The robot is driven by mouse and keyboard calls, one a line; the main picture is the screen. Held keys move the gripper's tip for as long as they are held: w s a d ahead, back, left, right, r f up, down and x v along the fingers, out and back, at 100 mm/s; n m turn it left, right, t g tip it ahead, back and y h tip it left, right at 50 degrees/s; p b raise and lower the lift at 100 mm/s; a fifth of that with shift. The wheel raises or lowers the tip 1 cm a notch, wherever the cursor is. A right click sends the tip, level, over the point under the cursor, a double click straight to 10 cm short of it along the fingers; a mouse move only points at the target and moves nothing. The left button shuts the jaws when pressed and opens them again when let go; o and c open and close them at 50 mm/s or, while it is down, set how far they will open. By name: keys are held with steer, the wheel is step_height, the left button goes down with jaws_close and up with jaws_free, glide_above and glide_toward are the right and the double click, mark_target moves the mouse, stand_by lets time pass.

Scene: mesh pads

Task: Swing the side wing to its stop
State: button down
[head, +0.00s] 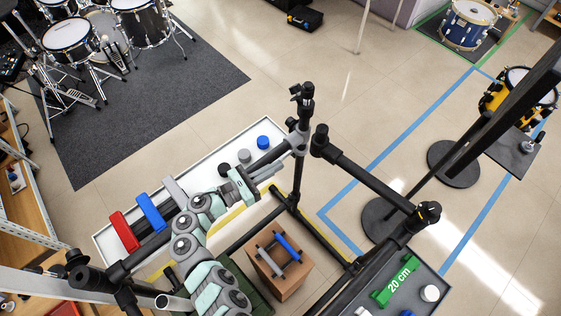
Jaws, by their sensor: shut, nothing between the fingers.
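A black tubular rack fills the middle of the head view. A bar (365,178) runs from a clamp beside the upright post (299,165) down-right to a clamp with a yellow mark (429,212); it looks like the side wing, though I cannot be certain. Another black tube runs down-left from the post, partly hidden behind my arm. My gripper (277,171) is shut and empty, pointing right, just left of the post and close below the tube end. I cannot tell whether its fingers touch the rack.
A white tray (110,236) lies behind my arm, with a red block (125,231), a blue block (152,213) and round pieces. A wooden box (281,283) stands below the rack.

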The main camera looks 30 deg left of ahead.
mark_target(314, 145)
steer(key=x, duration=1.2)
steer(key=shift+f, duration=0.1)
